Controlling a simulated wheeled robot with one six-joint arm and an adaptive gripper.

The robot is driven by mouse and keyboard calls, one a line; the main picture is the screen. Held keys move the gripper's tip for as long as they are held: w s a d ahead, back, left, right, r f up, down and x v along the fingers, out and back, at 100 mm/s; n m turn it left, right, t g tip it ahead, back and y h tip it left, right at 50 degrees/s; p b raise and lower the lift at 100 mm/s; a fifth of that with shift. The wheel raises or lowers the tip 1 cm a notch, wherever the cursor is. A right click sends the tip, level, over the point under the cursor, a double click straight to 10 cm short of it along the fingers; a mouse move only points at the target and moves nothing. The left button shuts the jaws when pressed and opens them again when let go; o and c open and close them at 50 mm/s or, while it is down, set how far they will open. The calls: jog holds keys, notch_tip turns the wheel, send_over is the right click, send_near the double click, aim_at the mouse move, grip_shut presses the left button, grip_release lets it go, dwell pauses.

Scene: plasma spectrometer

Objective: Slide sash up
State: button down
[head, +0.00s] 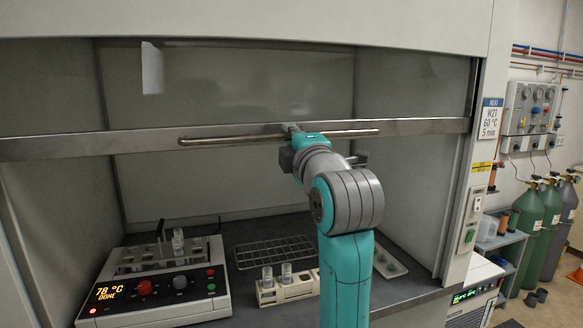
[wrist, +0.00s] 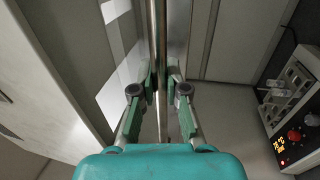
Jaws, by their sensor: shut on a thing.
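The glass sash of the fume hood is partly raised, and its grey metal bottom rail (head: 90,147) crosses the hood opening. A long bar handle (head: 225,138) runs along the rail. My gripper (head: 294,132) is at the middle of the handle, with my arm hiding part of it in the head view. In the wrist view, the handle (wrist: 154,40) runs between the two fingers of my gripper (wrist: 160,85), which are shut on it. The opening below the rail shows the hood's inside.
Inside the hood stand a heater block (head: 155,285) reading 78 °C DONE, a wire rack (head: 275,252) and a white vial holder (head: 285,289). A sign (head: 490,118) reads HEAT W21 60 °C 5 min. Green gas cylinders (head: 548,225) stand at right.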

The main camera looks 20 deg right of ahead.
notch_tip(320, 180, up, 8)
jog(key=shift+r, duration=0.1)
dwell(0.4)
jog(key=c, duration=1.2)
grip_release()
jog(key=s, duration=0.4)
jog(key=s+f, duration=0.1)
jog(key=s, duration=0.3)
jog(key=s+f, duration=0.1)
jog(key=s, duration=0.2)
jog(key=shift+s+f, duration=0.2)
jog(key=shift+s, duration=0.2)
